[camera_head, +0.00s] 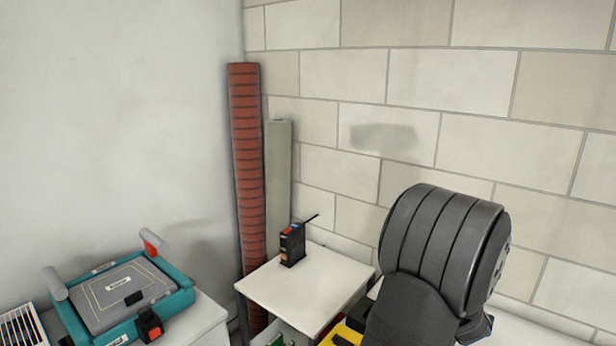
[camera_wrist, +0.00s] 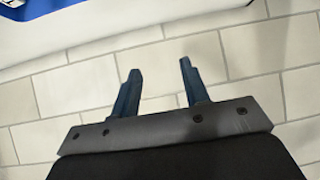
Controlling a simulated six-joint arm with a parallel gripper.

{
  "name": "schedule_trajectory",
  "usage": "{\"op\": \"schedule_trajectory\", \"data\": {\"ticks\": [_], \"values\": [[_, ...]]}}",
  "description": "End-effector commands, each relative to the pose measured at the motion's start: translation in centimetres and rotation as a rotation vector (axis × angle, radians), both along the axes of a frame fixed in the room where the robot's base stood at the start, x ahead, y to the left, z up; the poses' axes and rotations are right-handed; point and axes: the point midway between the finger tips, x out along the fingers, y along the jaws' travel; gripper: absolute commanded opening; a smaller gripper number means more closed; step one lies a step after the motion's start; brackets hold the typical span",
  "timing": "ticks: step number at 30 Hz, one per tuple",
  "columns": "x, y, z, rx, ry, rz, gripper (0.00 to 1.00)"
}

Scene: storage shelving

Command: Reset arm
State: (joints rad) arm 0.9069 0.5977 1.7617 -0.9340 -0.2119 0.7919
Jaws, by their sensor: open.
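My gripper (camera_wrist: 160,80) shows in the wrist view with its two dark blue fingers spread apart. It is open and nothing is between the fingers. Behind the fingers is a pale block wall. In the head view my dark ribbed arm (camera_head: 440,245) stands at the lower right, in front of the block wall. The gripper's fingers cannot be made out in the head view.
A white shelf top (camera_head: 305,290) holds a small black device (camera_head: 292,245) with an antenna. A teal case (camera_head: 180,302) lies on a white surface at lower left. A red ribbed tube (camera_head: 246,160) and a grey-green board (camera_head: 279,185) stand in the corner. Yellow things (camera_head: 342,335) are partly hidden beside my arm.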

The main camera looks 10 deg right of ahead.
Motion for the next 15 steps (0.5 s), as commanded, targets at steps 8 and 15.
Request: {"op": "schedule_trajectory", "data": {"ticks": [8, 15], "values": [[4.2, 4.0, 1.0, -0.001, -0.001, 0.043, 0.42], [6.9, 7.2, 1.6, 0.0, -0.001, 0.072, 0.42]]}}
